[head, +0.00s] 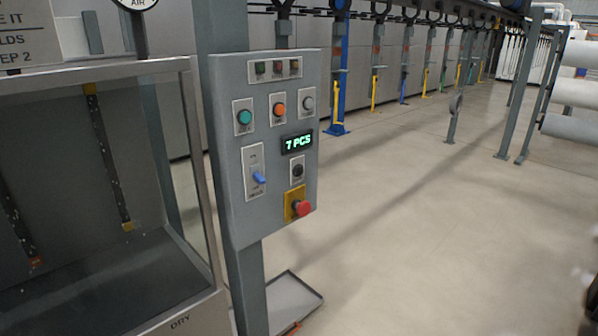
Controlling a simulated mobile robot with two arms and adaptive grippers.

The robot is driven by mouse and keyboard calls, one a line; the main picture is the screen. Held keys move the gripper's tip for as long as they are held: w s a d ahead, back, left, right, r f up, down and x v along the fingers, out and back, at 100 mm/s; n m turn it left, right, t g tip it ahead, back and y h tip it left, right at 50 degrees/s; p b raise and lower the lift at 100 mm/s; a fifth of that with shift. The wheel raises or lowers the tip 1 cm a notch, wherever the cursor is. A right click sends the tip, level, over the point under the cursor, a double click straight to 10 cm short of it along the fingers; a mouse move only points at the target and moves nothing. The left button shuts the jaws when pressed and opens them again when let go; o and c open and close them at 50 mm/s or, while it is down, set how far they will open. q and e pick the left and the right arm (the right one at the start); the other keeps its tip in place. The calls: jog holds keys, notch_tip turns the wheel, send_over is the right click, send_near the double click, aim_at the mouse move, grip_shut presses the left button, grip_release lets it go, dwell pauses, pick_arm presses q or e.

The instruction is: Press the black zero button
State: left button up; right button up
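The black zero button (297,171) is a small round button on a light plate, on the grey control panel (228,165). It sits below the lit display (297,143), which reads "7 PCS", and above the red mushroom button (303,208) on its yellow plate. The label by the black button is too small to read. Nothing covers the button. Neither of my grippers can be made out in the head view.
The panel also has green (244,117), orange (279,109) and pale (308,103) buttons, and a blue lever (259,178). A glass-fronted booth (198,150) stands left. A tray (290,300) lies below. Open floor (430,240) extends right. Something pale and blurred is at the lower right edge.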

jog(key=shift+a, duration=0.1)
grip_shut()
dwell(1.4)
